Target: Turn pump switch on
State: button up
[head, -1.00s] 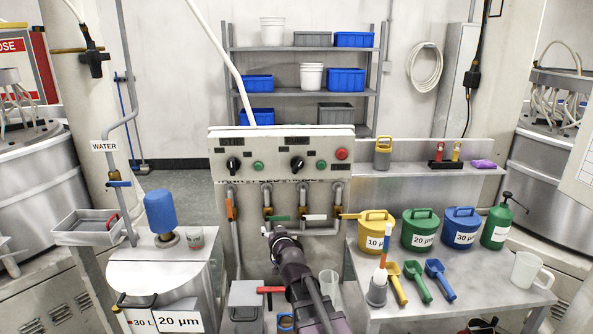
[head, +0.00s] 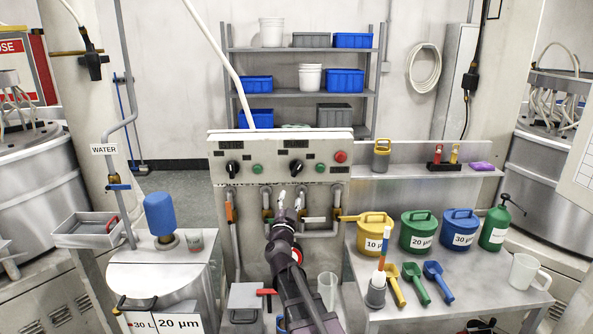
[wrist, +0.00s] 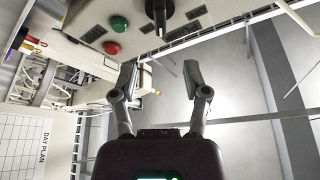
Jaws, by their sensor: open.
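The beige control panel (head: 275,146) has two black rotary switches. A green button (head: 321,166) and a red button (head: 341,156) are right of the right switch. My gripper (head: 291,197) is open and empty, just below the right switch in the head view. In the wrist view, a black switch (wrist: 159,14) is ahead of my gripper (wrist: 161,73), apart from the fingers, with green (wrist: 112,48) and red (wrist: 118,23) buttons beside it.
Pipes with valves (head: 320,222) run below the panel, near my gripper. A bench (head: 455,294) on the right holds labelled pots, scoops and a jug. A ledge (head: 425,172) adjoins the panel.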

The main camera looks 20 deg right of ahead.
aim_at(296, 172)
jog(key=shift+w, duration=0.15)
jog(key=p+x, duration=0.4)
jog(key=x, duration=0.9)
jog(key=shift+w+r+p, duration=0.2)
jog(key=shift+p, duration=0.1)
jog(key=shift+c, duration=0.2)
grip_shut()
